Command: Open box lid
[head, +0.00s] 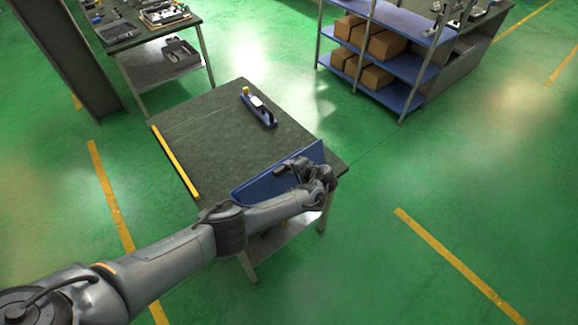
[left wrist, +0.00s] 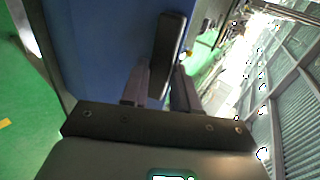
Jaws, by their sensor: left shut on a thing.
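The blue box lid (head: 262,189) stands tilted up at the front right of the table, partly covered by my left arm. It also fills the upper left of the left wrist view (left wrist: 95,45). A dark bar handle (left wrist: 169,40) sticks out from its face. My left gripper (head: 296,167) is at the lid's upper middle, shut on the handle. Its fingers (left wrist: 160,84) show on both sides of the handle's near end in the left wrist view. The box body is hidden behind the lid and my arm. My right gripper is not in view.
The dark table (head: 200,125) is mostly clear. A blue tool-like item with a yellow end (head: 258,107) lies near its back. A yellow strip (head: 175,163) runs along the left edge. A shelf with cardboard boxes (head: 384,45) and another bench (head: 150,22) stand beyond.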

